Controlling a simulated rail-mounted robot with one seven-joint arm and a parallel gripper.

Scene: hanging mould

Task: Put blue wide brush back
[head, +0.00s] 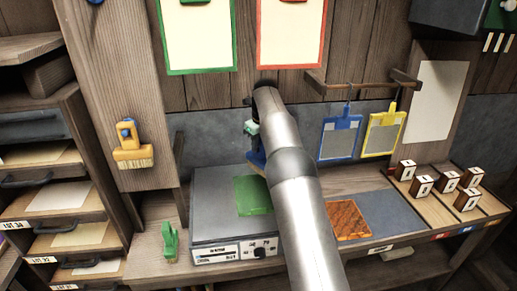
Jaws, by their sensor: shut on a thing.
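My gripper (251,128) is above the back of the grey box-like device, mostly hidden behind my own arm. A blue piece (256,157) shows just below it, at the left edge of the arm; it looks like part of the blue wide brush, held in the jaws. Its bristles and the grip itself are hidden. A yellow wide brush (132,152) hangs upright from a blue peg on the wooden post at the left. A blue peg (95,2) is cut off by the top edge.
The grey device (208,222) carries a green sheet (252,195). A green tool (170,241) stands left of it. Blue (339,139) and yellow (384,133) frames hang from a rail. An orange-brown tile (347,220) and several small stamps (422,184) are on the bench.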

